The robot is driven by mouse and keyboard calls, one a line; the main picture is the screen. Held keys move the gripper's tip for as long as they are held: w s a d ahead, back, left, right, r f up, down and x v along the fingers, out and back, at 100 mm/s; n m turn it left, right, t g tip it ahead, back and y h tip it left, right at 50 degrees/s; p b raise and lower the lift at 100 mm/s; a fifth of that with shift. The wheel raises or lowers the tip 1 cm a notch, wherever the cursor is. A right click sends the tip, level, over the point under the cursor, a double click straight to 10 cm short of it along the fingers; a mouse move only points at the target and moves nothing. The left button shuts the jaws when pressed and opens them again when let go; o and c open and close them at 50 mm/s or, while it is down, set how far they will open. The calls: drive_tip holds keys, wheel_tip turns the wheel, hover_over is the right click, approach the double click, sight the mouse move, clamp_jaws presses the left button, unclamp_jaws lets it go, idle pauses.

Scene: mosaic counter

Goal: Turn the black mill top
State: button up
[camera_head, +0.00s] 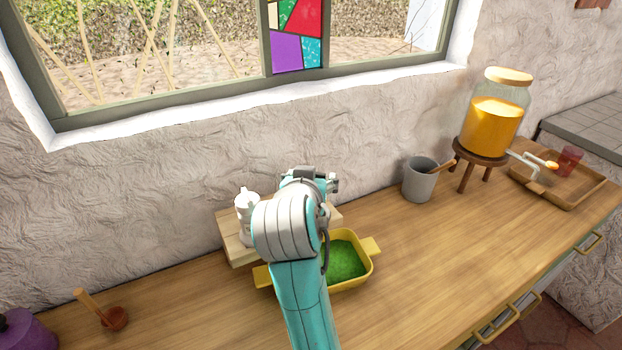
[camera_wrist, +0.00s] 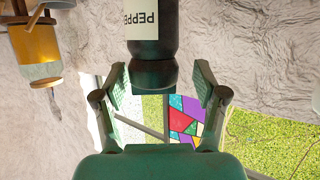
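The black mill (camera_wrist: 169,30) shows in the wrist view, upside down in the picture, with a pale label reading "PEPPE". Its rounded black top (camera_wrist: 153,76) lies between the two fingers of my gripper (camera_wrist: 160,80). The fingers are apart, and a gap shows on each side of the top, wider on the right. I see no contact. In the head view my arm hides the black mill and most of the gripper. A white mill-shaped piece (camera_head: 246,222) stands on a wooden block (camera_head: 238,250), just left of my arm.
A yellow dish (camera_head: 372,262) with green contents sits in front of the block. A grey cup (camera_head: 419,180), a juice dispenser (camera_head: 492,125) on a stool and a wooden tray (camera_head: 575,197) stand to the right. A small brown bowl (camera_head: 114,319) is at left.

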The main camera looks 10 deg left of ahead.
drive_tip(key=v, duration=1.2)
drive_tip(key=shift+w, duration=0.1)
